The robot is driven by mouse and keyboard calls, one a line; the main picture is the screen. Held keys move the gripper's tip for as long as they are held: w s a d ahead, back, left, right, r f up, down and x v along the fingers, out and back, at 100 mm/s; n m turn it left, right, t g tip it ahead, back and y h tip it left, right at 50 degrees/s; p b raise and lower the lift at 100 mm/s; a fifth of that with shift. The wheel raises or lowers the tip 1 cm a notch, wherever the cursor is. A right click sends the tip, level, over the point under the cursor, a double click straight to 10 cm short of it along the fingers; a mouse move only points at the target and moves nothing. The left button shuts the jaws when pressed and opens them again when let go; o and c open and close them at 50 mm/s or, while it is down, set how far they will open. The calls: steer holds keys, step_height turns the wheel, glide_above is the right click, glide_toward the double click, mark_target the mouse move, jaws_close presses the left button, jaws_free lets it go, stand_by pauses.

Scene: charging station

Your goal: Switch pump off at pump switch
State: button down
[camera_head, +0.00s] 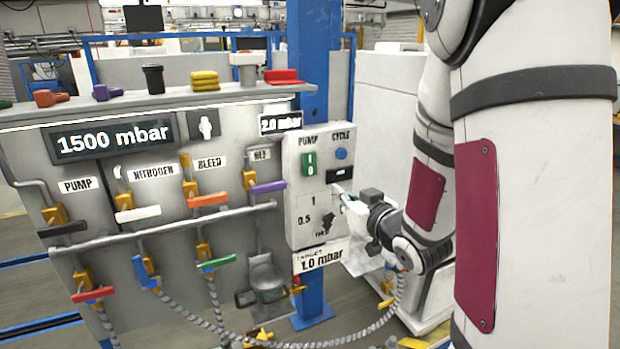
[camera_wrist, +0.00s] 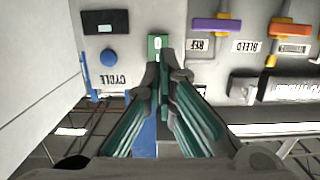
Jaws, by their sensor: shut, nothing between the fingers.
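The pump switch (camera_head: 308,163) is a small green rocker marked I and 0, under the word PUMP on the white control box (camera_head: 303,205). In the wrist view, which is upside down, the green switch (camera_wrist: 154,44) shows just beyond my fingertips, partly covered by them.
The blue cycle button (camera_head: 341,154) sits right of the switch, above a small black display (camera_head: 339,175). The grey panel (camera_head: 150,200) at left carries several coloured valve handles, pipes and a 1500 mbar display (camera_head: 112,138). A blue post (camera_head: 314,60) stands behind the box.

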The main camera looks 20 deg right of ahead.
mark_target(310, 176)
steer(key=shift+w, duration=0.15)
steer(key=w, duration=0.4)
steer(key=w+f, duration=0.1)
steer(key=w, duration=0.4)
steer(key=w+f+b, duration=0.1)
steer(key=w, duration=0.3)
steer(key=shift+w, duration=0.3)
